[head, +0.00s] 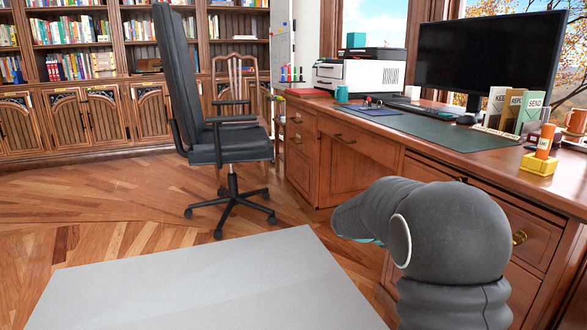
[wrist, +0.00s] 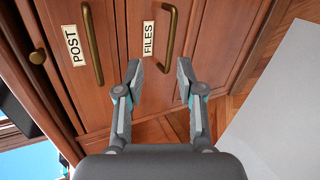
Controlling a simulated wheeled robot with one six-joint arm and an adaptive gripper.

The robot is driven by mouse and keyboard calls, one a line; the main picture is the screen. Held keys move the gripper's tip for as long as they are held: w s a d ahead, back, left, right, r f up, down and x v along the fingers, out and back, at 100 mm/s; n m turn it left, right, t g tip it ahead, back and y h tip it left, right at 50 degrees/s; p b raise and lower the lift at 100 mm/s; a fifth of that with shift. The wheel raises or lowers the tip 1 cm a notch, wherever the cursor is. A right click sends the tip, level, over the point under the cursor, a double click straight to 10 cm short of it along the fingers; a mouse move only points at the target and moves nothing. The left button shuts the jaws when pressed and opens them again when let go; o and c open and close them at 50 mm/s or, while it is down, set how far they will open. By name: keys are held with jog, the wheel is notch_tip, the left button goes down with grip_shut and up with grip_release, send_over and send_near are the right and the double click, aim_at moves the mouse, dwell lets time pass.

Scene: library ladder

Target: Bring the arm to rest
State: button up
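My arm (head: 440,235) is at the lower right of the head view, bent in front of the desk's drawer side. My gripper (wrist: 160,75) shows in the wrist view with its two fingers spread apart and nothing between them. It faces wooden drawer fronts below the FILES label (wrist: 149,39) and its brass handle (wrist: 168,38). I cannot tell how far the fingertips are from the wood. In the head view the fingers are mostly hidden behind my arm.
The wooden desk (head: 345,150) stands to the right, carrying a monitor (head: 490,55), a printer (head: 358,76) and an orange marker in a yellow holder (head: 540,160). A black office chair (head: 230,145) stands left of it. A grey floor mat (head: 210,285) lies clear in front.

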jog(key=s+a+m+g+y+p, duration=0.15)
jog(key=s+a+y, duration=0.3)
jog(key=s, duration=0.55)
jog(key=s+a+m+g+y+p, duration=0.15)
jog(key=s+a+y, duration=0.35)
jog(key=s, duration=0.6)
jog(key=s+a+r+m+t+y+p, duration=0.1)
jog(key=s+a+r+t+y+p, duration=0.2)
jog(key=s+r, duration=0.8)
jog(key=shift+s+a+r+m+t+p, duration=0.4)
jog(key=shift+s+a+t+p, duration=0.7)
jog(key=shift+a+p, duration=1.2)
jog(key=shift+a+b, duration=0.3)
